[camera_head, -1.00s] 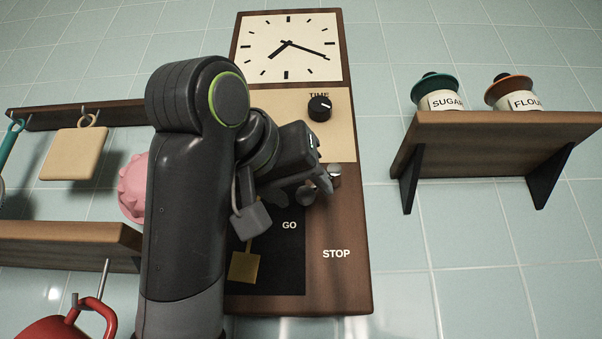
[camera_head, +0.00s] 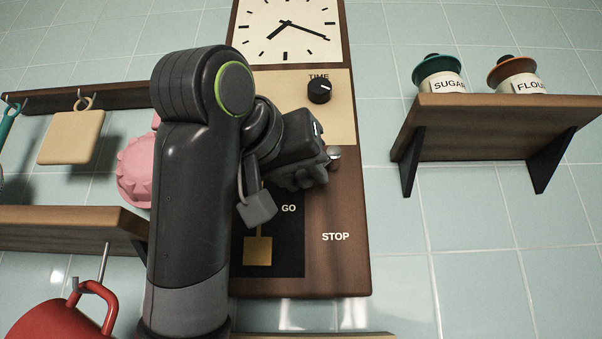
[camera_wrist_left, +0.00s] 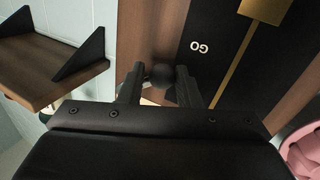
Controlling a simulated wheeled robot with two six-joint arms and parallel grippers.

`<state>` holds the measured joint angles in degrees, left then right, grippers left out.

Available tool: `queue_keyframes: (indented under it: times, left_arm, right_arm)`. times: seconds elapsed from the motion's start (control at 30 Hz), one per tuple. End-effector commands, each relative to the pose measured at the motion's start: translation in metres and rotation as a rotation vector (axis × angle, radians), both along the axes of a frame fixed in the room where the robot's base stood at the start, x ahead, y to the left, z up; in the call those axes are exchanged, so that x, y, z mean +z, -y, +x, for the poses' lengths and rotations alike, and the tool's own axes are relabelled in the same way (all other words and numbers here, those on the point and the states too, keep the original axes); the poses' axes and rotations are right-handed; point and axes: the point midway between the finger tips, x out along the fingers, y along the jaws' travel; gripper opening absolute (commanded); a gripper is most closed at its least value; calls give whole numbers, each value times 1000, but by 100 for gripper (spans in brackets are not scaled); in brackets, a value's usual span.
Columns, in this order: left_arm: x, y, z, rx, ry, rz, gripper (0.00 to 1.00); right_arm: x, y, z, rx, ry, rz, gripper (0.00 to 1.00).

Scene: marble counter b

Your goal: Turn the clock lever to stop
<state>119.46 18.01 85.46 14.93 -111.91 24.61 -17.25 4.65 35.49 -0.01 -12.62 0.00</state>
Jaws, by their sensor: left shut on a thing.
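The wooden wall clock (camera_head: 340,200) has a white dial (camera_head: 287,32), a black TIME knob (camera_head: 319,91) and printed GO (camera_head: 288,208) and STOP (camera_head: 335,237) labels. The metal end of its lever (camera_head: 334,153) shows just right of my left gripper (camera_head: 318,178). In the left wrist view, my left gripper (camera_wrist_left: 160,86) is shut on the lever's dark round knob (camera_wrist_left: 160,75), which sits between the fingers. In the head view, my gripper hides most of the lever, on the GO side above that label. My right gripper is not in view.
A wooden shelf (camera_head: 500,125) with sugar and flour jars is at right. The brass pendulum (camera_head: 258,250) hangs inside the clock.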

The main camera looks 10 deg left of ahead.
Motion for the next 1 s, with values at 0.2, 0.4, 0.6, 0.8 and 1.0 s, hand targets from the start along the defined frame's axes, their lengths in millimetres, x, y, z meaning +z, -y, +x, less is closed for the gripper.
queue_keyframes:
  times: [0.2,0.4,0.6,0.8,1.0]
  left_arm:
    - [-5,1,0,3,16,-60,8]
    - [-13,7,0,1,43,-185,8]
    - [-19,15,2,2,78,-358,7]
    - [-22,25,4,2,113,-532,7]
    - [-22,33,6,2,144,-678,7]
  right_arm:
    - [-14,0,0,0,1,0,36]
    - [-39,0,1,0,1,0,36]
    - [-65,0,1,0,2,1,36]
    - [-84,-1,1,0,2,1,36]
    - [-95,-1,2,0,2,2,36]
